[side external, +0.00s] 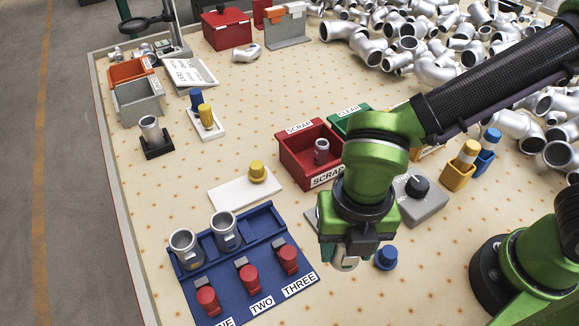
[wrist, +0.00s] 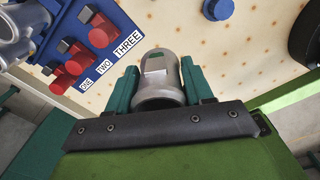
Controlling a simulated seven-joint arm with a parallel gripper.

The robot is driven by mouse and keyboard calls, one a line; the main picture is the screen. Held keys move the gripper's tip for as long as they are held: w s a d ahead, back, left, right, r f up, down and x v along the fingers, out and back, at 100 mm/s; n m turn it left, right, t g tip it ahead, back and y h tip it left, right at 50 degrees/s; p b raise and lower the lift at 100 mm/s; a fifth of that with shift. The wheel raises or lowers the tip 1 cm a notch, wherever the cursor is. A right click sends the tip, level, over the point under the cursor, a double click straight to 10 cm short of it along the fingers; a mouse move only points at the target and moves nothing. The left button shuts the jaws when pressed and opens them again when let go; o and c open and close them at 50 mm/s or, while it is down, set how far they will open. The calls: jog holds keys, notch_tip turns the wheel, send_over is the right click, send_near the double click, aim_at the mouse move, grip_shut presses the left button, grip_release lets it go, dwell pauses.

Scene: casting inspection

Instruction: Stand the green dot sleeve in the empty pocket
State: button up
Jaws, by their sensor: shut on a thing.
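My gripper (side external: 346,252) is shut on a silver sleeve (wrist: 158,85), held between its green fingers in the wrist view. The sleeve's lower end (side external: 345,264) shows under the gripper in the side view. Silver sleeves stand in pocket one (side external: 185,248) and pocket two (side external: 224,231). The pocket at the THREE end (side external: 262,222) looks empty. The fixture (wrist: 83,15) also shows at upper left in the wrist view.
Red clamps (side external: 248,278) line the fixture's front. A white plate with a yellow knob (side external: 258,172) lies behind it. A red scrap bin (side external: 290,160) holds another sleeve (side external: 321,151). A blue knob (side external: 386,258) stands right of my gripper. Silver pipe fittings (side external: 430,60) crowd the back right.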

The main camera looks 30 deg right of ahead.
jog(key=shift+s+a+f+n, duration=0.1)
jog(key=shift+s+n, duration=0.1)
jog(key=shift+n, duration=0.4)
jog(key=shift+s+a+f+n, duration=0.1)
jog(key=shift+s+n, duration=0.1)
jog(key=shift+n, duration=0.4)
jog(key=n, duration=0.3)
jog(key=shift+w+a, duration=0.1)
notch_tip(320, 180, down, 10)
jog(key=shift+r, duration=0.1)
jog(key=o, duration=1.3)
jog(key=shift+f, duration=0.2)
